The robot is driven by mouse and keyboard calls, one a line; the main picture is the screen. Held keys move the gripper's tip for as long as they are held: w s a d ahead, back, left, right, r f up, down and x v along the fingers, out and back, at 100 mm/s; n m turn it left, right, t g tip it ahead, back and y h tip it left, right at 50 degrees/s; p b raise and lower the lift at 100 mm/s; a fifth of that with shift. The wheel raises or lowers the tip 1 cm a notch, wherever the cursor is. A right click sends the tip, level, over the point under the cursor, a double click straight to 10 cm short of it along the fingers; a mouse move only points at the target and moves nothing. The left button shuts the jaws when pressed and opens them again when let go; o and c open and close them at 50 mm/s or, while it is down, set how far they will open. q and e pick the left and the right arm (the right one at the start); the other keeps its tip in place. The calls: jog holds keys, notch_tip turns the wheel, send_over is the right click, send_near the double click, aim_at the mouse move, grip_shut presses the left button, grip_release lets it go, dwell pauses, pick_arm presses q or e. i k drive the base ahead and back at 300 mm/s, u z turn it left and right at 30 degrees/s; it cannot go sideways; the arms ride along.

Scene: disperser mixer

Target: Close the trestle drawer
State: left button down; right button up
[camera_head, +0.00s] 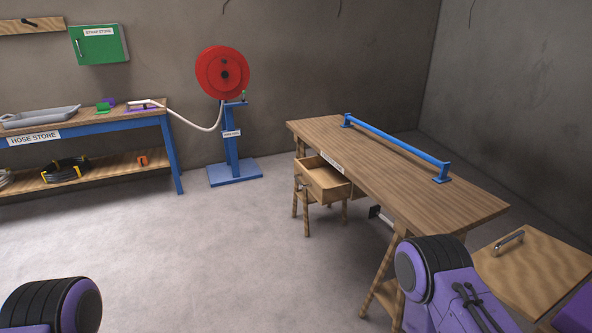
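The trestle drawer (321,184) is a light wooden box under the far left end of the wooden trestle table (440,190). It is pulled out toward the left and its open top and empty-looking inside show. My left arm shows only as a purple and black part at the bottom left corner. My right arm shows as a purple and black part at the lower right, in front of the table's near end. Both grippers are outside the picture. Neither arm part touches the drawer.
A blue rail (395,142) is fixed along the table top. A red hose reel (222,73) stands on a blue post by the back wall. A workbench (90,117) is at the left. A wooden panel with a handle (532,272) is at the right. The middle floor is clear.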

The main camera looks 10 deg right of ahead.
aim_at(327, 184)
jog(key=i, duration=1.75)
jog(key=z, duration=1.3)
